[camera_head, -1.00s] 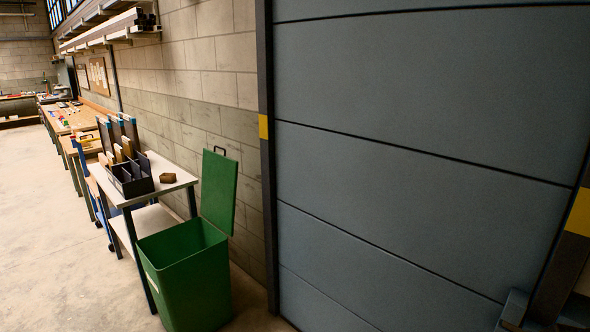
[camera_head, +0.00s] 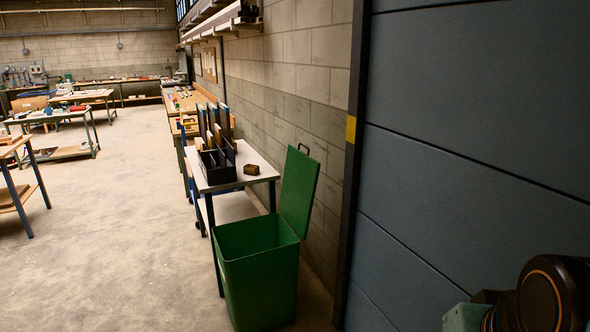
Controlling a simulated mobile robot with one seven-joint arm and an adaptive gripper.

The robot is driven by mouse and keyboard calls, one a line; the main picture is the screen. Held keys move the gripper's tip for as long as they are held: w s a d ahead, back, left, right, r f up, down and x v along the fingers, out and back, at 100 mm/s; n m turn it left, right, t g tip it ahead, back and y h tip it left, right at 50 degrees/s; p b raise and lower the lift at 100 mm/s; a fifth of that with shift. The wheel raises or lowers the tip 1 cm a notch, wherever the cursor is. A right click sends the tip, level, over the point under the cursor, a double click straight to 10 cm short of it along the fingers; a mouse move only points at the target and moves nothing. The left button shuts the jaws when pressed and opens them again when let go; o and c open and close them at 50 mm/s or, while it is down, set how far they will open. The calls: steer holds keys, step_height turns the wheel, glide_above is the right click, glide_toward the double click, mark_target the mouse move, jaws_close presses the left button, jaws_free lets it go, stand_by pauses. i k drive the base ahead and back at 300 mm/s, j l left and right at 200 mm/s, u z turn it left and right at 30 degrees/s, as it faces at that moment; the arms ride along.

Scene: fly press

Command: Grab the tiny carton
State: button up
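A small brown box-like thing (camera_head: 251,169), which may be the tiny carton, sits on the white-topped table (camera_head: 262,178) by the wall. It stands to the right of a black divided organizer (camera_head: 217,166). It is too small in view to make out details. Part of my arm shows at the bottom right corner, far from the table. My gripper is not in view.
A green bin (camera_head: 257,268) with its lid (camera_head: 299,190) raised stands in front of the table. A grey panelled door (camera_head: 480,120) fills the right side. Workbenches (camera_head: 55,118) stand at the far left. The concrete floor (camera_head: 130,230) left of the table is clear.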

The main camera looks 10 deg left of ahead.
mark_target(251, 170)
steer(key=i+j+u, duration=0.2)
steer(key=i+u, duration=0.6)
steer(key=i+j, duration=0.55)
steer(key=i, duration=0.2)
steer(key=i+l, duration=0.3)
steer(key=i, duration=0.25)
steer(key=i+l, duration=0.3)
steer(key=i, duration=0.2)
